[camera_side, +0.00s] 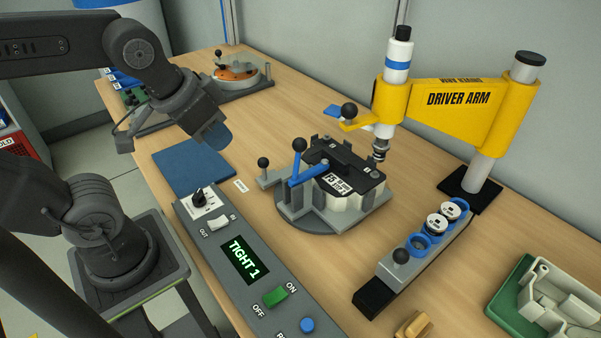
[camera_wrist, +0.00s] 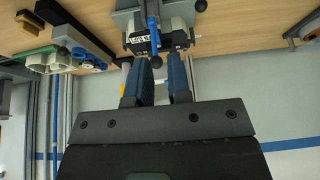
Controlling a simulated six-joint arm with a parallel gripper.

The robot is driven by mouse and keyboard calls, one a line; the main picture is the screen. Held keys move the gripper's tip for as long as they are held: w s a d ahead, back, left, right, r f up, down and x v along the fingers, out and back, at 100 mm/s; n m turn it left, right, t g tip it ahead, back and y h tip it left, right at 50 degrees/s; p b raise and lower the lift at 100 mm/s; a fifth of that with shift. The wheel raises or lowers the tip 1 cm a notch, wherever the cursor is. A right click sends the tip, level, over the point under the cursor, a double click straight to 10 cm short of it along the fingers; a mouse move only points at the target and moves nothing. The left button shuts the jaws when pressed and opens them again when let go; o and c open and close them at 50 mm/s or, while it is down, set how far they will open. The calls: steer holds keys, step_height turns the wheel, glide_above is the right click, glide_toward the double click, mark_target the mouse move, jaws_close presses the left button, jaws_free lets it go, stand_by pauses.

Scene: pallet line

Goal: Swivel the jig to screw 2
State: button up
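The jig (camera_side: 292,218) is a grey round turntable with a clamped block labelled 75 (camera_side: 345,187) on it. In the wrist view the jig (camera_wrist: 122,20) is at the top, beyond the fingertips. My gripper (camera_side: 216,136) hangs up and left of the jig, apart from it. In the wrist view my gripper (camera_wrist: 160,62) has two blue fingers with an empty gap between them. Individual screws are not clearly visible.
The yellow driver arm (camera_side: 450,105) holds a driver (camera_side: 380,148) over the jig's back right. A control panel (camera_side: 225,235) reads TIGHT 1. A blue mat (camera_side: 195,167) lies below my gripper. A cup rail (camera_side: 420,250) and a green tray (camera_side: 510,300) are at right.

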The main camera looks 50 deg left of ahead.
mark_target(264, 159)
steer(key=o, duration=0.6)
steer(key=w+a+n+g+y, duration=0.1)
steer(key=w+a+g, duration=0.2)
steer(key=w, duration=0.5)
steer(key=shift+w+f, duration=0.15)
steer(key=shift+f, duration=0.3)
steer(key=shift+o, duration=0.2)
steer(key=w+a+f+n+g+y, duration=0.1)
steer(key=w+a+f+g, duration=0.1)
steer(key=w, duration=0.3)
steer(key=shift+w+a+f+g, duration=0.2)
steer(key=shift+a+f+g, duration=0.15)
steer(key=shift+f, duration=0.25)
steer(key=a+f, duration=0.1)
steer(key=f, duration=0.8)
steer(key=a+f, duration=0.1)
steer(key=f, duration=0.3)
steer(key=shift+s+a+f, duration=0.2)
steer(key=shift+s+a, duration=0.05)
steer(key=shift+a, duration=0.1)
steer(key=shift+c, duration=0.2)
jaws_close()
